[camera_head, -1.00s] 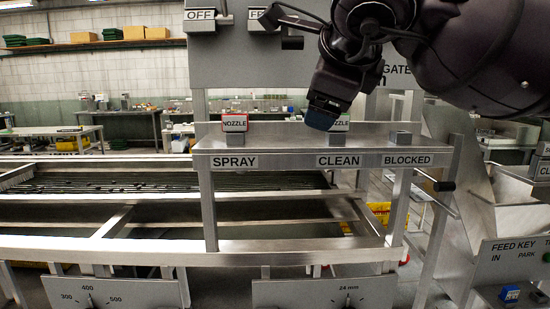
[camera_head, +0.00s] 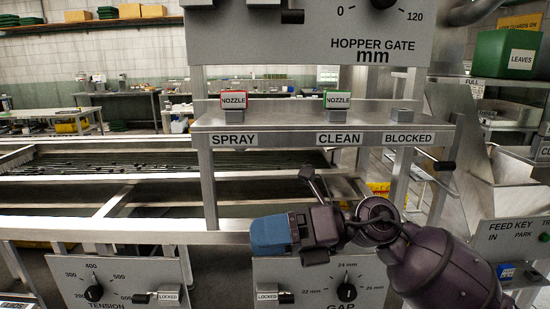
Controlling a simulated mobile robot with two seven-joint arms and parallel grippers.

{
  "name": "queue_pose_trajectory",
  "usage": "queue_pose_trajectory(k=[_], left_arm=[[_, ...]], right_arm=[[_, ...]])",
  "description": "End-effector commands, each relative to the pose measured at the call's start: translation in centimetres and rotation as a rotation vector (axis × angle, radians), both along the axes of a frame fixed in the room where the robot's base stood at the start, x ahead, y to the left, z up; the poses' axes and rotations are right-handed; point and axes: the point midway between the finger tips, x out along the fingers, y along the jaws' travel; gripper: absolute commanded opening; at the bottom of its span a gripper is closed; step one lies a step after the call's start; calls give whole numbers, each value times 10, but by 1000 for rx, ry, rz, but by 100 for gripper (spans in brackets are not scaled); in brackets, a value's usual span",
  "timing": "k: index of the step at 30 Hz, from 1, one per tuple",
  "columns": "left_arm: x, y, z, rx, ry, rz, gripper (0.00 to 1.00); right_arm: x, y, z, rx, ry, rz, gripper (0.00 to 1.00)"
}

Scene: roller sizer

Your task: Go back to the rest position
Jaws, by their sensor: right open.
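My right gripper (camera_head: 270,235) shows blue fingertips pointing left, low in front of the panels and below the shelf. It is open, and I see nothing held in it. My dark right arm comes in from the lower right and covers part of the gap panel (camera_head: 315,281). My left gripper is not in view. A red-framed nozzle block (camera_head: 233,100) stands over the SPRAY label, and a green-framed nozzle block (camera_head: 337,100) stands over the CLEAN label. Both are apart from my right gripper.
The tension panel (camera_head: 120,282) is at the lower left. The feed key panel (camera_head: 510,242) and a green LEAVES bin (camera_head: 491,55) are at the right.

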Motion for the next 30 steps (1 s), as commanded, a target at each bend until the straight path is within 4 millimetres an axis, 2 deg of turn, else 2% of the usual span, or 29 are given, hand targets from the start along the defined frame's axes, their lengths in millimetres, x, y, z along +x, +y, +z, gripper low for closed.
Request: queue_pose_trajectory(k=[8,14,19,23,26,30], left_arm=[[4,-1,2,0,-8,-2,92],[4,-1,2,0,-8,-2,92],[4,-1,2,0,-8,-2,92],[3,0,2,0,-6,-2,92],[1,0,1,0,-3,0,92],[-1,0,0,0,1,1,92]], right_arm=[[18,-36,-33,374,445,-188,80],[36,-79,-76,617,765,-379,80],[43,-124,-132,804,1038,-571,80],[37,-160,-184,935,1244,-732,80],[25,-188,-228,1028,1403,-865,80],[-7,-225,-293,1150,1624,-1058,80]])
